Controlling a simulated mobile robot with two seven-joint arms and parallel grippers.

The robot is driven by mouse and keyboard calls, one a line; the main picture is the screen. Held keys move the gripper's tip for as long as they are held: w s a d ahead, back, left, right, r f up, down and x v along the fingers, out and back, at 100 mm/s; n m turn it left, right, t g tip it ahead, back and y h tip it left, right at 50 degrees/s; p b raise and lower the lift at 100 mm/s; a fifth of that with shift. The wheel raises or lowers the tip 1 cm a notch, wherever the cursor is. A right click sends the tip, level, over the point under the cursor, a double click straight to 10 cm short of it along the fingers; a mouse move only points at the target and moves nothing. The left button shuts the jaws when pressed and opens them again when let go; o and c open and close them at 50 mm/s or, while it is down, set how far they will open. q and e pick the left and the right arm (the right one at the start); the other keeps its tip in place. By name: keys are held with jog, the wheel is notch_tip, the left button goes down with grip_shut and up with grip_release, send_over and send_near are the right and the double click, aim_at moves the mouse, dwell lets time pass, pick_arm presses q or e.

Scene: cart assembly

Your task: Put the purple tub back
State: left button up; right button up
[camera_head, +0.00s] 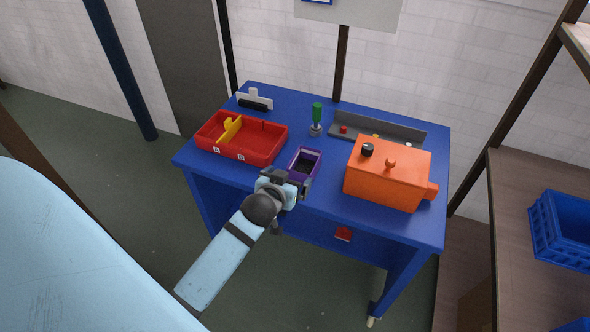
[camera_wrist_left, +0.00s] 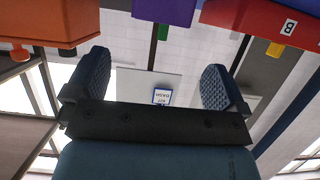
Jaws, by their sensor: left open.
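The small purple tub (camera_head: 303,162) is open-topped and stands on the blue cart top near its front edge. It is to the right of the red tray (camera_head: 262,158), apart from it. The tub's purple side also shows at the top of the left wrist view (camera_wrist_left: 165,11). My left gripper (camera_head: 289,179) is just in front of the tub, open. In the left wrist view nothing is between its fingers (camera_wrist_left: 156,66), and the tub lies beyond them. The tub's lower front is partly hidden by the gripper. My right gripper is not in view.
An orange box (camera_head: 388,176) with knobs stands right of the tub. A green-handled tool (camera_head: 317,117) stands behind it, with a grey rail (camera_head: 376,128) at the back. A yellow divider (camera_head: 229,130) sits in the red tray. A blue crate (camera_head: 545,232) is on the right shelf.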

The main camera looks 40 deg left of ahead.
pick_arm(q)
jog(key=s+d+f+m+g+h, duration=0.1)
jog(key=s+d+f+m+h, duration=0.1)
jog(key=s+d+f, duration=0.4)
jog(key=s+d+f+m+g+h, duration=0.1)
jog(key=s+d+f+m+h, duration=0.2)
jog(key=s+d+f, duration=0.3)
jog(key=s+d+h, duration=0.1)
jog(key=s+d, duration=0.2)
jog(key=s, duration=0.2)
jog(key=shift+s+f, duration=0.3)
jog(key=shift+f, duration=0.05)
